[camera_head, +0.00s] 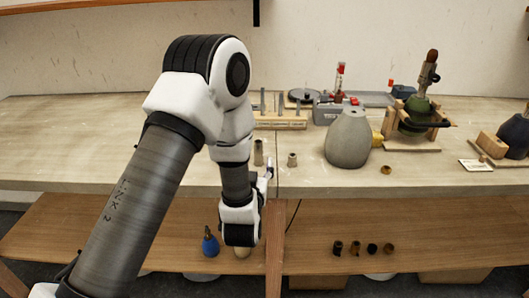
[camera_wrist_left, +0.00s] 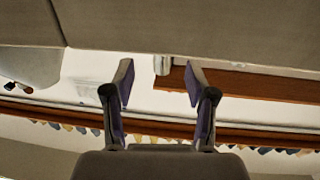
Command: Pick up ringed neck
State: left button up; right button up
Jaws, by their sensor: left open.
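Two small necks stand upright on the bench in the head view: a taller grey-brown one (camera_head: 258,152) and a shorter one with a wider base (camera_head: 292,160). Rings are too small to make out on either. My left gripper (camera_head: 269,171) is at the bench's front, close to the taller neck. In the left wrist view, which looks upside down, my left gripper (camera_wrist_left: 160,78) is open and empty. A pale neck (camera_wrist_left: 162,65) appears between its fingertips, farther off and apart from them. My right gripper is not in view.
A large grey vase-shaped body (camera_head: 348,138) stands to the right. A wooden rack (camera_head: 280,122) is behind the necks. A wooden fixture (camera_head: 412,141) holds a green lamp body. A small brown ring (camera_head: 386,170) lies near the front. The lower shelf (camera_head: 450,225) holds several small parts.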

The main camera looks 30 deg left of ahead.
aim_at(258, 153)
pick_arm(q)
jog(key=shift+w+a+r, duration=0.15)
jog(key=shift+w+r, duration=0.05)
jog(key=shift+r, duration=0.2)
jog(key=shift+w+a+r+p, duration=0.1)
jog(key=shift+w+a+p, duration=0.15)
jog(key=shift+w+p, duration=0.05)
jog(key=w, duration=0.1)
jog(key=w+a, duration=0.1)
jog(key=w+a+f, duration=0.1)
jog(key=shift+w, duration=0.4)
jog(key=shift+s+d+r, duration=0.1)
jog(key=shift+s, duration=0.1)
jog(key=c, duration=0.4)
grip_shut()
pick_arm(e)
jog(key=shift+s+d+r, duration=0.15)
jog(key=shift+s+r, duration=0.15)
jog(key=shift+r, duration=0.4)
